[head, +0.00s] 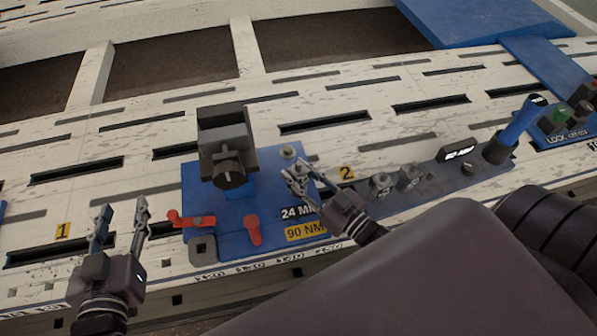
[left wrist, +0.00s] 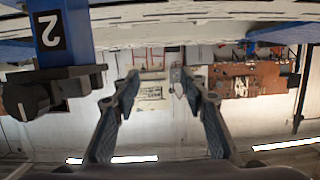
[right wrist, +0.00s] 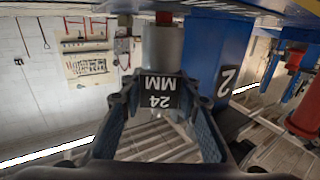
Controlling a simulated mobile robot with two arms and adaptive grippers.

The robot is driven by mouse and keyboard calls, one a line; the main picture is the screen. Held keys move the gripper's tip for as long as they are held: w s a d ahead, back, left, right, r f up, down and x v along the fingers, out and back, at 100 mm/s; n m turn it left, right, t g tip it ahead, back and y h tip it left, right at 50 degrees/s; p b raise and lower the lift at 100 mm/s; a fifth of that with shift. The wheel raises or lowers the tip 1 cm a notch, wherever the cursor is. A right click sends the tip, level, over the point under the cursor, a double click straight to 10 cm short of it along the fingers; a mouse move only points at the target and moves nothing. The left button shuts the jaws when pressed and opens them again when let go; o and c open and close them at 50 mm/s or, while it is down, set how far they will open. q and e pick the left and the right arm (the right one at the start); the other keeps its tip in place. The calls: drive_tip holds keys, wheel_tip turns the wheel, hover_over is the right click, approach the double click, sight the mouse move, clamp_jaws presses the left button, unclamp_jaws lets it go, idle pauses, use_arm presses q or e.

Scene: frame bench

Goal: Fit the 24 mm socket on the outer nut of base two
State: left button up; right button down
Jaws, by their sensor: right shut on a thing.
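Base two is a blue plate (head: 215,243) marked 24 MM and 90 NM, with a yellow 2 tag beside it. A bright round nut (head: 287,152) shows at its back right corner. My right gripper (head: 298,178) is over the plate's right side, just in front of that nut. In the right wrist view it is shut on a grey socket (right wrist: 163,48) with a black 24 MM label. The socket's far end is close to the blue structure; I cannot tell whether it touches a nut. My left gripper (head: 120,209) is open and empty, left of the plate.
A dark clamp block (head: 224,135) stands on the plate, with red levers (head: 253,230) in front. The slotted white bench (head: 150,150) is clear on the left.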

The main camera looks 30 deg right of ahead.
use_arm(q)
drive_tip(key=shift+w+d+r, duration=0.1)
drive_tip(key=shift+r, duration=0.3)
use_arm(e)
drive_tip(key=shift+f, duration=0.15)
use_arm(q)
drive_tip(key=shift+r+t, duration=0.1)
drive_tip(key=shift+t, duration=0.2)
drive_tip(key=shift+w+d+r+t, duration=0.2)
drive_tip(key=shift+r+t, duration=0.1)
drive_tip(key=shift+r, duration=0.25)
use_arm(e)
drive_tip(key=shift+f, duration=0.2)
use_arm(q)
drive_tip(key=shift+r, duration=0.1)
use_arm(e)
drive_tip(key=shift+f+b, duration=0.15)
drive_tip(key=shift+b, duration=0.2)
drive_tip(key=c, duration=1.4)
unclamp_jaws()
use_arm(q)
drive_tip(key=shift+w+d+r+t+h, duration=0.1)
drive_tip(key=shift+r+t+h, duration=0.2)
drive_tip(key=shift+r, duration=0.2)
use_arm(e)
drive_tip(key=shift+s+f, duration=0.15)
